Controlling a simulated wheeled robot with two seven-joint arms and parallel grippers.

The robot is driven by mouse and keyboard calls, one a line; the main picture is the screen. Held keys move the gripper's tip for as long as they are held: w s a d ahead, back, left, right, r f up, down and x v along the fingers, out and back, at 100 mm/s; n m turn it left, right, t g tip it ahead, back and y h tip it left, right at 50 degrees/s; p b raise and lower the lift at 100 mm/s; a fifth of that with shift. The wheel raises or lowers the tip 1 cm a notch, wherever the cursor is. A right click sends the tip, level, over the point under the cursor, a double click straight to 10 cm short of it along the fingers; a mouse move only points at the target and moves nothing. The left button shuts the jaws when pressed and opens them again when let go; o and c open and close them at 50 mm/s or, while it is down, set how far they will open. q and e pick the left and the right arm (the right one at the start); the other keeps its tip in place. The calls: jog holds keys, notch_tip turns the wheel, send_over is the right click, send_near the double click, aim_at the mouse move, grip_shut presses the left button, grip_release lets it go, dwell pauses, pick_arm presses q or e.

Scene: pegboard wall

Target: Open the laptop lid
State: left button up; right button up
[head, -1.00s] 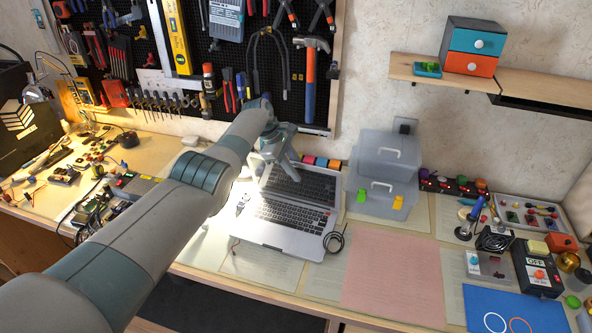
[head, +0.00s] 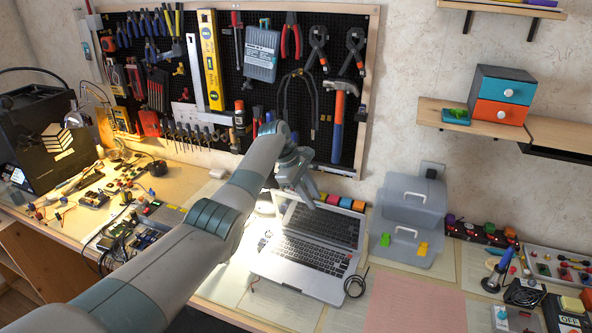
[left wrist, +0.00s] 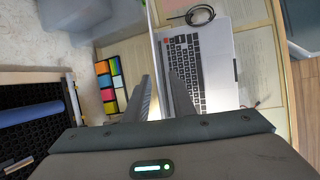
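The silver laptop (head: 297,279) sits on the workbench with its keyboard showing. Its lid (head: 335,226) stands raised at the back, its dark screen facing forward. My left gripper (head: 299,200) is at the top left part of the lid and hides some of it. In the left wrist view the two fingers (left wrist: 164,98) are apart, with the lid seen nearly edge-on between them and the keyboard (left wrist: 188,72) to the right. Whether a finger touches the lid I cannot tell. My right gripper is not in view.
Stacked clear plastic boxes (head: 408,215) stand right of the laptop. A black cable (head: 355,286) lies at the laptop's right side. A pegboard with tools (head: 262,100) hangs behind. A pink mat (head: 412,306) lies clear at front right.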

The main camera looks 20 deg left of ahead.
pick_arm(q)
jog(key=b+v, duration=0.2)
jog(key=v, duration=0.9)
jog(key=shift+b, duration=0.3)
